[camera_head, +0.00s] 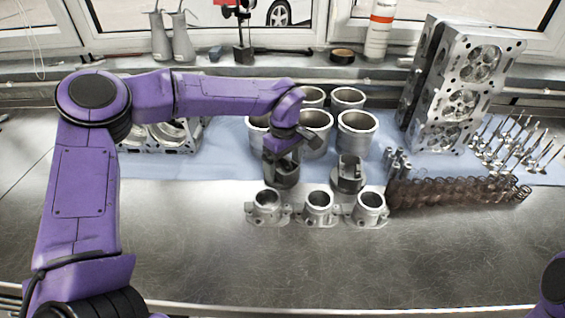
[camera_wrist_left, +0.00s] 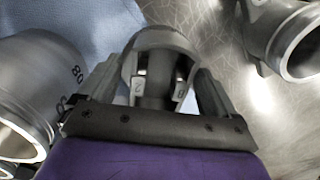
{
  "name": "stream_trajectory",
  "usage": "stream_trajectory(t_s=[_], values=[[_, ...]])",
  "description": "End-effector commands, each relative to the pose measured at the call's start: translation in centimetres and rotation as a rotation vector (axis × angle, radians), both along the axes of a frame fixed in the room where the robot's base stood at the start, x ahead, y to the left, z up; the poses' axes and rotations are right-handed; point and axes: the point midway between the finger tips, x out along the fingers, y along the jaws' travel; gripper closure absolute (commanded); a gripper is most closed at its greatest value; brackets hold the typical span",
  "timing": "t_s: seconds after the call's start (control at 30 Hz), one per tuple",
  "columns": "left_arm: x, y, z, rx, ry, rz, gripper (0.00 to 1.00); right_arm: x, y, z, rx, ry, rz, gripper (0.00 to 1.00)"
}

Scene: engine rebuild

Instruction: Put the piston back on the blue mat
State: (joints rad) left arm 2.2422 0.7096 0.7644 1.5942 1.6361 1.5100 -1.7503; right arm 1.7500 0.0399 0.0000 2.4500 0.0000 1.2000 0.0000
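A dark grey piston (camera_head: 281,174) is below my left gripper (camera_head: 285,148) near the front edge of the blue mat (camera_head: 225,160). In the left wrist view, the same piston (camera_wrist_left: 160,45) is between the two fingers of my left gripper (camera_wrist_left: 158,88), and they press against its sides. Its open skirt and inner bosses face the camera. Whether its base touches the surface is hard to tell. A second piston (camera_head: 348,175) stands to the right, at the mat's front edge. My right gripper is not in view.
Several cylinder liners (camera_head: 357,133) stand close behind the pistons. Three flanged metal housings (camera_head: 318,206) stand in front on the bare steel bench. A row of springs (camera_head: 450,192), upright valves (camera_head: 515,145) and a tall cylinder head (camera_head: 460,90) are to the right. The front bench is clear.

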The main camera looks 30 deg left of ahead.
Motion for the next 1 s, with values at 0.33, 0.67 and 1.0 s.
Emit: stream_trajectory(t_s=[0.33, 0.67, 1.0], values=[[0.0, 0.0, 0.5, 0.0, -0.001, 0.001, 0.06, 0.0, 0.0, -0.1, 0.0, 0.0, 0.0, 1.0], [0.1, 0.0, 8.2, 0.001, -0.004, 0.003, 0.06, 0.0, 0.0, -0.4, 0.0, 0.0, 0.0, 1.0], [0.0, 0.0, 12.4, 0.0, 0.0, 0.001, 0.06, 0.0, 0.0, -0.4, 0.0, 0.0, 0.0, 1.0]])
